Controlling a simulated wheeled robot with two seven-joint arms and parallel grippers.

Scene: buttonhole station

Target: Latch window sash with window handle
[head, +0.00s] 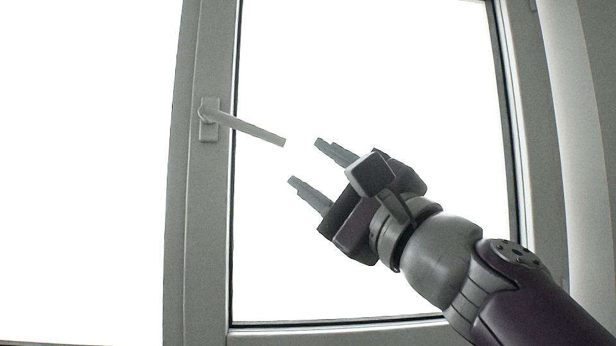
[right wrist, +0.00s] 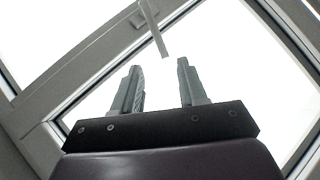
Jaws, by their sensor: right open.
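The window handle (head: 250,128) is a grey lever on a plate on the sash's left stile. It points right and slightly down in the head view, its free end over the bright glass. The window sash (head: 207,220) is a grey frame around a bright pane; I cannot tell whether it sits flush in its frame. My right gripper (head: 305,162) is open and empty, just right of and below the handle's free end, apart from it. In the right wrist view the handle (right wrist: 153,30) shows beyond and between the two fingertips (right wrist: 159,66). My left gripper is not in view.
The sash's right stile (head: 510,130) and the bottom rail (head: 340,326) bound the pane. A pale curved surface (head: 575,120) stands at the far right. The area left of the sash is blank white. No loose objects show near the gripper.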

